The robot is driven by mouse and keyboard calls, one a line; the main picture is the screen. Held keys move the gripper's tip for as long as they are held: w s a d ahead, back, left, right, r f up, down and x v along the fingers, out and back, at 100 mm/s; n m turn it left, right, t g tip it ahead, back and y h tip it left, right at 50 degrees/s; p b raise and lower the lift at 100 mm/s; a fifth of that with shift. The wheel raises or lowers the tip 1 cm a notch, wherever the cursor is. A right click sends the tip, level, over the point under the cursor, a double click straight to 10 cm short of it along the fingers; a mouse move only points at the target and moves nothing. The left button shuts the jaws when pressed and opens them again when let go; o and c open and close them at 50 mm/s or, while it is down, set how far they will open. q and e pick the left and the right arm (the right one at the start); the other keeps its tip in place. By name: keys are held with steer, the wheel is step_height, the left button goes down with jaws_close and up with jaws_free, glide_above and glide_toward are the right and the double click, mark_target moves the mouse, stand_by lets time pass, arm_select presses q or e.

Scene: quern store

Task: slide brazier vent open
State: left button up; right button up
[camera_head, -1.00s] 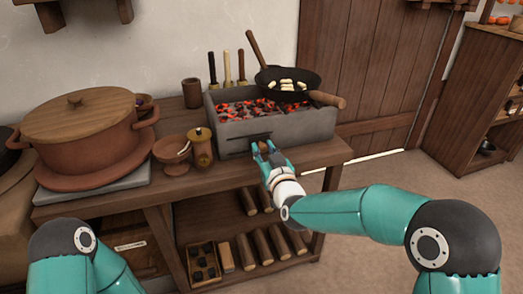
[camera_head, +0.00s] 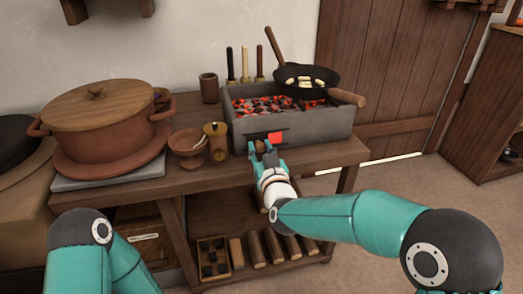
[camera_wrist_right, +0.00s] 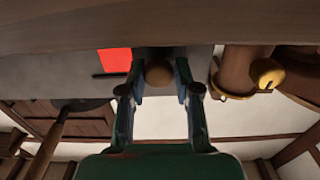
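The grey brazier (camera_head: 300,128) stands on the wooden bench, with glowing coals in its top. On its front, a glowing red vent opening (camera_head: 275,138) shows just right of my right gripper (camera_head: 262,148). In the wrist view, turned upside down, the red opening (camera_wrist_right: 115,61) is left of the fingers. A round brown knob (camera_wrist_right: 159,73) sits between my right fingers (camera_wrist_right: 160,82), which appear closed on its sides. The vent's plate is mostly hidden behind the hand. My left arm shows at bottom left; its gripper is out of frame.
A black pan (camera_head: 308,82) rests on the brazier's right side. A small bowl (camera_head: 188,146) and a brass-lidded jar (camera_head: 216,140) stand close left of the brazier. A big lidded pot (camera_head: 105,125) is farther left. Logs lie on the lower shelf.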

steer(key=o, duration=0.4)
steer(key=shift+s+a, duration=0.15)
steer(key=shift+a, duration=0.2)
steer(key=shift+d, duration=0.1)
steer(key=shift+d, duration=0.1)
steer(key=v, duration=1.1)
steer(key=shift+s, duration=0.4)
steer(key=shift+d, duration=0.1)
